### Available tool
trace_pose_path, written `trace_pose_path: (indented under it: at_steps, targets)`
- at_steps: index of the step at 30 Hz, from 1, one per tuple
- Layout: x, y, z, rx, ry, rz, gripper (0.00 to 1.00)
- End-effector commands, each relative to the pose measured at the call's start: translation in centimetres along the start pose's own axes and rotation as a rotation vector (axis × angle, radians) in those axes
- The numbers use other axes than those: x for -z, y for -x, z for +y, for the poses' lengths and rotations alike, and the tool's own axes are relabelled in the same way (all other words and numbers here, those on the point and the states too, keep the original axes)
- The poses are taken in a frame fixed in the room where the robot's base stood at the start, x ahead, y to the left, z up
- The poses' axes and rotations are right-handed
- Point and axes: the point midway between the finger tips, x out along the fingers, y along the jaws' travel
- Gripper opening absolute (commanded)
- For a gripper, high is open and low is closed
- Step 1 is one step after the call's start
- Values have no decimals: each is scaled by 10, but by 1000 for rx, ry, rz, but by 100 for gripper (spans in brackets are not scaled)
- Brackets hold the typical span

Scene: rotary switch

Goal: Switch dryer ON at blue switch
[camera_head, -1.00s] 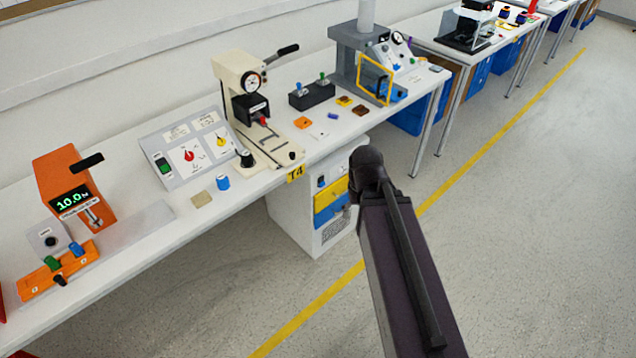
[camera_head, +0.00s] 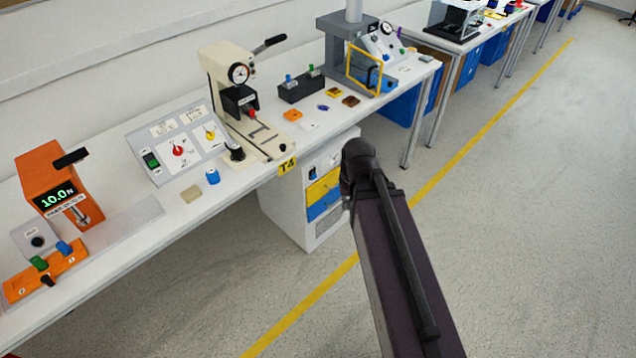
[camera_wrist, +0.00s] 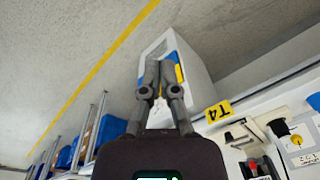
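Several blue controls show in the head view, and I cannot tell which is the dryer's. One blue knob (camera_head: 64,248) is on the orange box at the lower left. A blue-topped lever (camera_head: 289,78) is on a black box near the bench's middle. A blue cylindrical piece (camera_head: 212,176) stands before the sloped panel (camera_head: 180,145), which has a red knob (camera_head: 178,149), a yellow knob (camera_head: 210,133) and a green switch (camera_head: 151,160). My gripper (camera_wrist: 158,65) has its fingers together, empty, in the wrist view. It is away from the bench controls; my arm hides it in the head view.
A cream press (camera_head: 230,85) with a lever stands on the white bench (camera_head: 120,260). An orange device (camera_head: 52,178) reads 10.0. A white cabinet (camera_head: 285,205) with yellow and blue fronts stands below the bench. The grey floor (camera_head: 510,220) at right is open.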

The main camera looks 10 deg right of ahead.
Motion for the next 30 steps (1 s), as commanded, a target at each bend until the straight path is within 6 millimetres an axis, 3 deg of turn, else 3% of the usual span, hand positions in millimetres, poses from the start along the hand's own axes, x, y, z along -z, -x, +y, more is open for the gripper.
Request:
trace_pose_path:
  at_steps: [1,9,30]
  targets:
    - [4,-12,-1,15,-21,7,0]
    - [24,-46,-9,131,-180,45,0]
    - [80,-123,-26,468,-635,83,0]
